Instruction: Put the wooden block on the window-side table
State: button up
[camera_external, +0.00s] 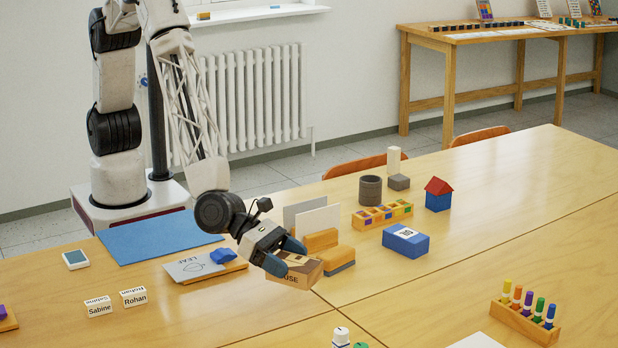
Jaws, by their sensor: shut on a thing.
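My gripper (284,257) is in the middle of the view, its blue fingers shut on a brown wooden-looking block (302,272). Letters ending in "OUSE" show at the block's lower front; part of the block is hidden by the fingers. The block is over or at the table top, and I cannot tell whether it touches it. Long light-wood tables stand pushed together with seams between them; the one nearer the radiator and window sill (480,178) lies under and behind the gripper.
Orange and grey blocks with upright white and grey panels (318,221) stand just behind the held block. A blue box (405,241), a compartment tray (382,215) and a red-roofed house (439,194) stand to the right. A blue mat (160,238) lies left. Free room lies front-left.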

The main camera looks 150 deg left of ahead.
jog(key=s+d+f+m+t+h, duration=0.1)
jog(key=d+f+m+h, duration=0.1)
jog(key=d, duration=0.5)
jog(key=shift+s+d+f+h, duration=0.25)
jog(key=shift+d+f+h, duration=0.1)
jog(key=shift+f, duration=0.1)
dwell(0.8)
jog(key=shift+d, duration=0.1)
dwell(1.4)
jog(key=s+d+r+n+g+y, duration=0.1)
jog(key=s+d, duration=0.3)
jog(key=d, duration=0.6)
jog(key=s+d+r+n+g+y, duration=0.1)
jog(key=s+d+n+y, duration=0.3)
jog(key=d, duration=0.7)
jog(key=shift+s+d+g+y, duration=0.25)
jog(key=shift+g+y, duration=0.1)
jog(key=shift+g, duration=0.25)
jog(key=shift+w, duration=0.1)
jog(key=shift+f, duration=0.25)
jog(key=shift+f, duration=3.15)
